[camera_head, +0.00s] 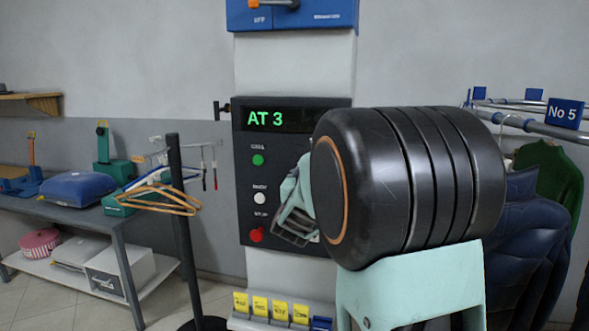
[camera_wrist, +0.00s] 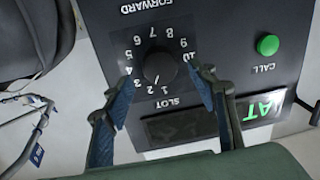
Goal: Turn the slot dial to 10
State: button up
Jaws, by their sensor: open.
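The slot dial (camera_wrist: 159,68) is a round black knob on the dark control panel (camera_wrist: 100,30), ringed by white numbers 1 to 10, which appear upside down in the wrist view. A small light mark on its lower edge points towards the low numbers; I cannot read exactly which. My gripper (camera_wrist: 160,75) is open, with one blue-padded finger on each side of the dial and no clear contact. In the head view the panel display (camera_head: 264,118) reads "AT 3". There my arm hides the dial and much of my gripper (camera_head: 297,208).
The panel also carries a green button (camera_head: 258,160), a white button (camera_head: 259,198) and a red button (camera_head: 257,235). A black post (camera_head: 182,220) and wooden hangers (camera_head: 165,200) stand to the left. A garment rail (camera_head: 535,125) with clothes is at right.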

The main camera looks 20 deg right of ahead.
jog(key=shift+x, duration=1.4)
jog(key=c, duration=1.2)
jog(key=shift+o, duration=0.2)
